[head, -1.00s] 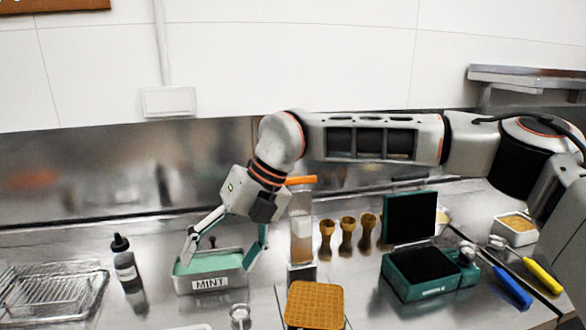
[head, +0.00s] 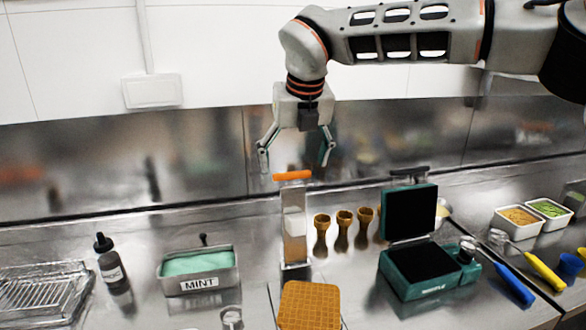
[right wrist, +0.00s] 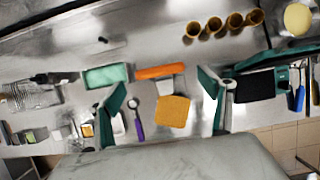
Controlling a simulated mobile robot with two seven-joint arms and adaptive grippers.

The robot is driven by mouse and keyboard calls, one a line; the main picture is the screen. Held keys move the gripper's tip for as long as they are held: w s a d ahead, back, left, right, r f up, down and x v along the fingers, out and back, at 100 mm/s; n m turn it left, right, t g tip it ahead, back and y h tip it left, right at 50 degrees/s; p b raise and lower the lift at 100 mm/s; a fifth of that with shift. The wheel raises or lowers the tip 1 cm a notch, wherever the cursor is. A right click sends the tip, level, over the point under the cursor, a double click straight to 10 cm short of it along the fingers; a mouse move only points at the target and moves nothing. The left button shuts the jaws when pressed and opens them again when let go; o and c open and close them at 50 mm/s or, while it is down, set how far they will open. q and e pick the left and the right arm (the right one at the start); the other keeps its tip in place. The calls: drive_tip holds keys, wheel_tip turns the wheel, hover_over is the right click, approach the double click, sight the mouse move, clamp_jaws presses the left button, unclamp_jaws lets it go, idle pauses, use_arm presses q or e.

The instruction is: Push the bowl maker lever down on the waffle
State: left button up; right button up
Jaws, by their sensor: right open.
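The bowl maker (head: 296,215) is an upright metal press with an orange lever handle (head: 292,176) at its top. A flat square waffle (head: 309,305) lies at its foot, at the bottom of the head view. My right gripper (head: 294,160) is open and empty, pointing down, and appears just above the orange handle. In the right wrist view the orange handle (right wrist: 162,71) and the waffle (right wrist: 172,110) lie between the spread green fingers (right wrist: 165,112). The fingers do not appear to touch the lever. My left gripper is not in view.
A mint tub (head: 198,270) and a dark bottle (head: 112,265) stand left of the press. Several cones (head: 343,230) stand behind it to the right. An open green waffle iron (head: 425,270) is at the right. A wire rack (head: 40,295) is at far left.

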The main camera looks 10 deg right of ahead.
drive_tip(key=shift+x, duration=1.4)
drive_tip(key=c, duration=1.6)
